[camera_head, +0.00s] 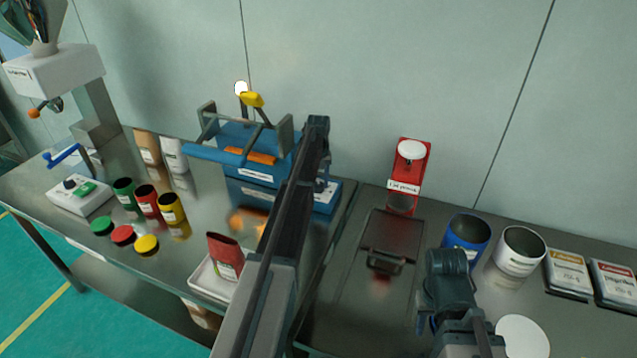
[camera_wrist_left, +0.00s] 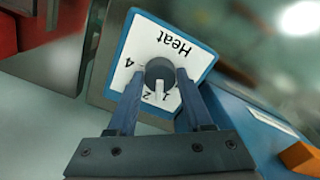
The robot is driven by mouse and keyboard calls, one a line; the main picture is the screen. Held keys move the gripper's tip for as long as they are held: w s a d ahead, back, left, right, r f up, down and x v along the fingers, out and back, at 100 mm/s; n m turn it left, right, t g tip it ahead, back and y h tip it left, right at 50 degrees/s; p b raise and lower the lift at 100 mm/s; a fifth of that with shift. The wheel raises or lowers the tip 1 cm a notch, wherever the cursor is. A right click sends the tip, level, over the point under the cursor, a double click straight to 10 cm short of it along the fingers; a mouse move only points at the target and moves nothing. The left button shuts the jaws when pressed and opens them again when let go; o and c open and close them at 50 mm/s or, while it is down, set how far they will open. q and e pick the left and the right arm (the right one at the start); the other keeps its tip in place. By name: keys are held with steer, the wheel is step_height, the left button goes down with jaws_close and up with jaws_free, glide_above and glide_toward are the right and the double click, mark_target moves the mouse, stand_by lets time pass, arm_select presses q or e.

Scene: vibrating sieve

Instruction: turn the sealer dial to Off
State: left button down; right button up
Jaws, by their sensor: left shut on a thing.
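The blue sealer (camera_head: 226,157) with a yellow-tipped lever stands on the left table. Its front panel (camera_head: 330,192) is partly hidden behind my left arm in the head view. In the left wrist view the white Heat panel (camera_wrist_left: 190,50) appears upside down, with numbers around a dark grey dial (camera_wrist_left: 158,70). The dial's white pointer points down in the picture, near the 1 and 2. My left gripper (camera_wrist_left: 160,82) has one finger on each side of the dial and is shut on it. Parts of my right arm show low in the head view; its fingers cannot be made out.
Green, red and yellow jars (camera_head: 146,201) with loose lids stand on the left table. A white tray (camera_head: 206,283) holds a red pouch. A red device (camera_head: 399,202), a blue can (camera_head: 466,233) and a white can (camera_head: 516,262) stand on the right table.

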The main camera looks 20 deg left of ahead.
mark_target(318, 184)
arm_select(q)
steer(key=n, duration=0.5)
steer(key=shift+n, duration=0.3)
steer(key=n, duration=0.5)
steer(key=shift+n, duration=0.4)
steer(key=shift+c, duration=1.6)
jaws_free()
step_height(318, 184, up, 14)
steer(key=p, duration=1.3)
steer(key=shift+p, duration=0.4)
arm_select(e)
step_height(318, 184, up, 14)
